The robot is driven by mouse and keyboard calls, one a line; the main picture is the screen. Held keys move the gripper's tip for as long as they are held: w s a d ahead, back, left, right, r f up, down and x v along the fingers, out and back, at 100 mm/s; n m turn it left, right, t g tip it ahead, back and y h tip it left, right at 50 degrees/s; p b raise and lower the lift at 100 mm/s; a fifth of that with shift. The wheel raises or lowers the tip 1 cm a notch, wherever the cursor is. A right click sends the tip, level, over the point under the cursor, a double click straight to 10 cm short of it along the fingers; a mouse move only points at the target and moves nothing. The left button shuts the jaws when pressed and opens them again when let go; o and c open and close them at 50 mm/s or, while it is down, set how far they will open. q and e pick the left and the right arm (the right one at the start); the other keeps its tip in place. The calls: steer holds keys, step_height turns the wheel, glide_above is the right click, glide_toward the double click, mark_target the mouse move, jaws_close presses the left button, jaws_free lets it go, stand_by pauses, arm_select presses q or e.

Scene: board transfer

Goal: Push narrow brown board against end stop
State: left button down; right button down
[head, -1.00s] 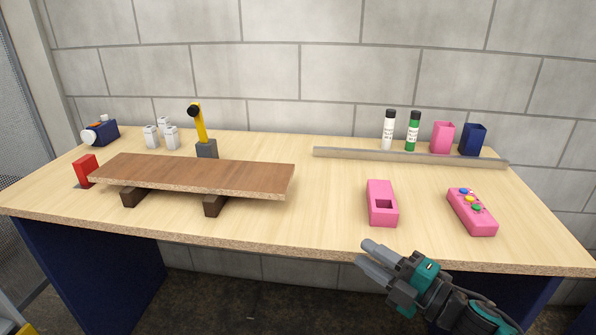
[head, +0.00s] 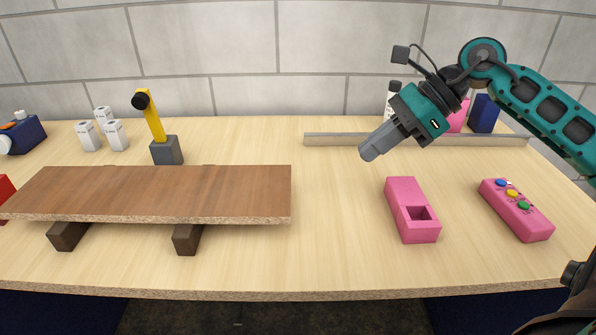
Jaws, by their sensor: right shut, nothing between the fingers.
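The narrow brown board (head: 160,193) lies flat across two dark support blocks (head: 187,239) on the left of the table. The red end stop (head: 4,190) is at the left picture edge, mostly cut off, by the board's left end. I cannot tell whether the two touch. My right gripper (head: 368,151) is shut and empty. It is raised above the table, to the right of the board's right end and apart from it. My left gripper is not in view.
A yellow-handled clamp (head: 152,118) on a grey base stands behind the board. A pink box with a slot (head: 412,210) and a pink button box (head: 516,208) lie at right. A grey rail (head: 330,139) runs along the back. The table between board and pink box is clear.

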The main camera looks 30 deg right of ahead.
steer(key=shift+x, duration=3.6)
steer(key=shift+w+a+f, duration=0.3)
steer(key=shift+a+f, duration=0.1)
steer(key=shift+a, duration=0.25)
steer(key=shift+w+a+f, duration=0.3)
steer(key=shift+a+f, duration=0.05)
steer(key=shift+a, duration=0.3)
steer(key=shift+w+a+p, duration=0.3)
steer(key=shift+w+a, duration=0.05)
steer(key=shift+a, duration=0.25)
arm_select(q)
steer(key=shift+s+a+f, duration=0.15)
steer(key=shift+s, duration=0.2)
arm_select(e)
steer(key=shift+w+a+f, duration=0.1)
steer(key=shift+w+a, duration=0.25)
steer(key=shift+a, duration=0.25)
